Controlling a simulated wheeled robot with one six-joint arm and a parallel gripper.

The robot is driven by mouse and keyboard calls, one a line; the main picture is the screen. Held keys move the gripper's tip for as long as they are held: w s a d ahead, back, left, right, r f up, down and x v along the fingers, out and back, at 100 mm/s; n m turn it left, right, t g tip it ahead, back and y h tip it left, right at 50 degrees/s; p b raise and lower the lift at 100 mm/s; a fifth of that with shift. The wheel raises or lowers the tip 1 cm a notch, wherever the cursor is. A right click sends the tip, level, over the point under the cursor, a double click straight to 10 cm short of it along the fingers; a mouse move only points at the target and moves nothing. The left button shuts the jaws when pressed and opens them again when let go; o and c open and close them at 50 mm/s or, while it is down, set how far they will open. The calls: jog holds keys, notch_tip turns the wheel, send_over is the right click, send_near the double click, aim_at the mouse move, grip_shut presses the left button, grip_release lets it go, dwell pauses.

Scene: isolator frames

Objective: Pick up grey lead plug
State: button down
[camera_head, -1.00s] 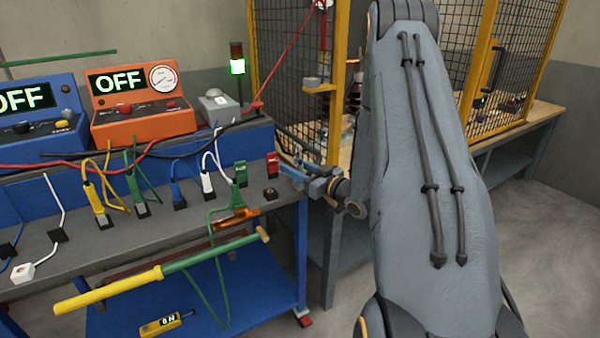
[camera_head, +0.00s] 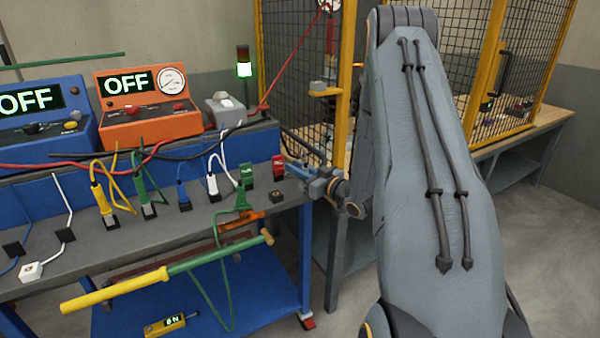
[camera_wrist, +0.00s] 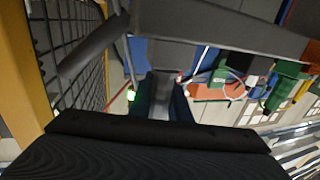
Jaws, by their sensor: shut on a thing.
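My gripper (camera_head: 308,172) is at the right end of the grey bench top in the head view, close to a red plug (camera_head: 279,166). It is small there, and what its jaws hold cannot be made out. In the wrist view a grey piece (camera_wrist: 172,88) sits between the two dark jaws, which look shut on it. I take it for the grey lead plug; its shape and lead are mostly hidden.
Yellow, green, blue and white plugs stand in a row on the bench (camera_head: 75,245). An orange OFF box (camera_head: 150,125) stands behind them. A yellow-framed mesh fence (camera_head: 300,75) is close by my gripper. A green-yellow rod (camera_head: 215,253) juts out in front.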

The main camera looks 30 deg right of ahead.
notch_tip(320, 180, up, 10)
jog(key=shift+b, duration=0.45)
dwell(0.3)
